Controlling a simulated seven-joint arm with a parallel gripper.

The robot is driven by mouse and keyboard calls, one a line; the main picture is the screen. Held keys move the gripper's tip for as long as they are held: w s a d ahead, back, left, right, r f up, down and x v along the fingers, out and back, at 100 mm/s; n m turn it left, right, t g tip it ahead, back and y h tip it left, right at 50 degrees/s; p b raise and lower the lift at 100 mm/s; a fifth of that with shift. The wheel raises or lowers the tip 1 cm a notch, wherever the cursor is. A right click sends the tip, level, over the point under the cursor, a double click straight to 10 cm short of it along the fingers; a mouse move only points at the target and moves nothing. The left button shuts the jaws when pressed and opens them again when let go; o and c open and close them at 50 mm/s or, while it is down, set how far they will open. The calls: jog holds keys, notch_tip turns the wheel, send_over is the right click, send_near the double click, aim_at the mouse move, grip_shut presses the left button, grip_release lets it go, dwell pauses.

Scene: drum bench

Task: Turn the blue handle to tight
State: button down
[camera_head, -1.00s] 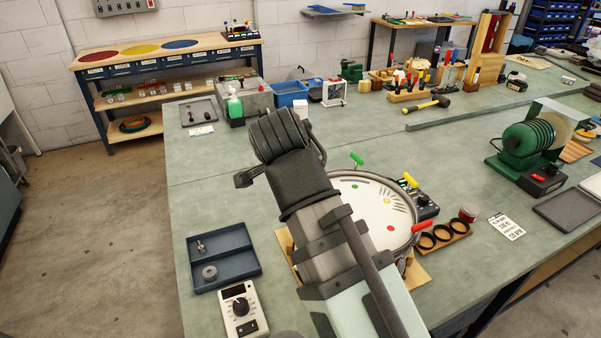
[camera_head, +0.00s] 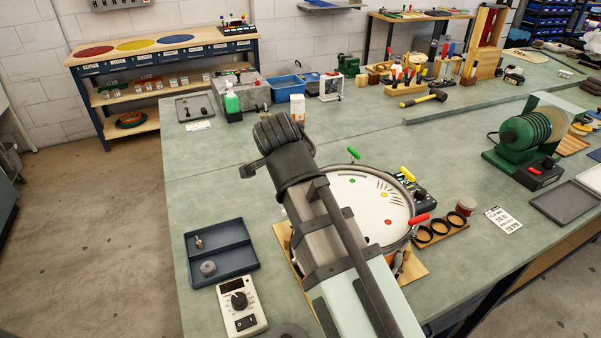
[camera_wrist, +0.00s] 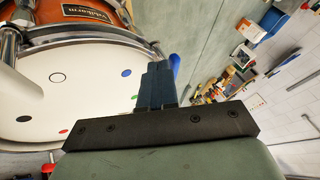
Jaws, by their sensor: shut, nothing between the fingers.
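The drum's white head (camera_head: 358,205) lies face up on the bench, partly covered by my arm in the head view. The blue handle (camera_wrist: 175,64) stands at the drum's rim in the wrist view, just right of and partly behind my fingers. My gripper (camera_wrist: 154,68) is shut and empty beside it. I cannot tell whether they touch. In the head view my arm hides the blue handle and my fingers. The green handle (camera_head: 353,152), yellow handle (camera_head: 407,173) and red handle (camera_head: 419,219) stand around the rim.
A navy tray (camera_head: 221,252) with small metal parts and a dial box (camera_head: 240,307) lie left of the drum. Black rings on a wooden strip (camera_head: 440,229) lie close on its right. The bench behind the drum is mostly clear.

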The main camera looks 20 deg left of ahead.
jog(key=shift+a+m+h, duration=0.3)
jog(key=shift+m+h, duration=0.15)
jog(key=shift+m, duration=0.2)
jog(key=shift+a+m+h, duration=0.25)
jog(key=shift+m+h, duration=0.2)
jog(key=shift+m, duration=0.2)
